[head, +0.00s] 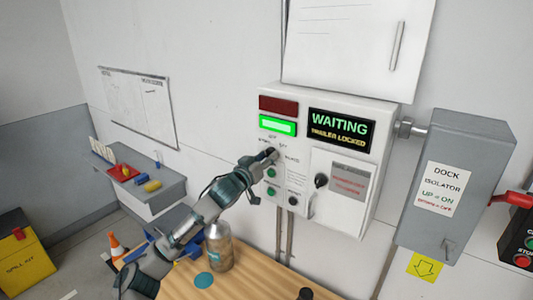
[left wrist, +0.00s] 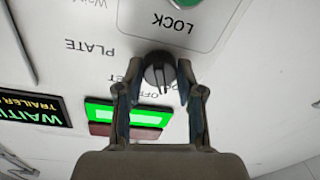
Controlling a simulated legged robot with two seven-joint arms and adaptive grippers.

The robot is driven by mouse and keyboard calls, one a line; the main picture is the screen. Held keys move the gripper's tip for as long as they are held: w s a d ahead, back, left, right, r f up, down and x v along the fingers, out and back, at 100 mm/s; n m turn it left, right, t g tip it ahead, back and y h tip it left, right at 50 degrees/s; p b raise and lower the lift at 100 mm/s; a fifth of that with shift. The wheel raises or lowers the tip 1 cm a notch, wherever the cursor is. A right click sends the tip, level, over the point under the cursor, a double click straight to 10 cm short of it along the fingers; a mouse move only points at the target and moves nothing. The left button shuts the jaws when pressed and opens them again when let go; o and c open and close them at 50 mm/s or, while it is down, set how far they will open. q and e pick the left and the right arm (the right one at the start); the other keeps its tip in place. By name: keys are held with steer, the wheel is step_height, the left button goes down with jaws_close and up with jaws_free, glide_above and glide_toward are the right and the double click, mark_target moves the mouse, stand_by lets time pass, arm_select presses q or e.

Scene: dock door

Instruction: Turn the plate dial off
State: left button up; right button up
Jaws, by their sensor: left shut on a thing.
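The plate dial (left wrist: 158,74) is a dark round knob on the white control panel (head: 384,112), beside the printed word PLATE in the left wrist view. That view is upside down, and the small position labels around the dial are partly covered. I cannot tell which label the dial points at. My left gripper (left wrist: 158,68) has one finger on each side of the dial and is shut on it. In the head view my left gripper (head: 265,160) reaches the panel below the lit green display and mostly hides the dial. My right gripper is not in view.
The panel has a WAITING / TRAILER LOCKED screen (head: 339,127), green buttons and a black knob (head: 321,181). A grey dock isolator box (head: 460,150) stands to the right. A bottle (head: 219,247) stands on the wooden table (head: 255,268) below my left arm.

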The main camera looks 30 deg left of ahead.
arm_select(q)
steer(key=m+p, duration=0.2)
steer(key=m, duration=0.1)
steer(key=m+p, duration=0.1)
steer(key=m, duration=0.1)
steer(key=shift+a+f+p, duration=0.1)
steer(key=shift+f+p, duration=0.15)
steer(key=shift+p, duration=0.05)
steer(key=shift+f, duration=0.1)
steer(key=o, duration=1.2)
steer(key=shift+c, duration=0.2)
steer(key=shift+w+a, duration=0.15)
steer(key=s, duration=1.2)
steer(key=shift+a+f+h, duration=0.2)
steer(key=shift+f+h, duration=0.1)
steer(key=shift+f, duration=0.1)
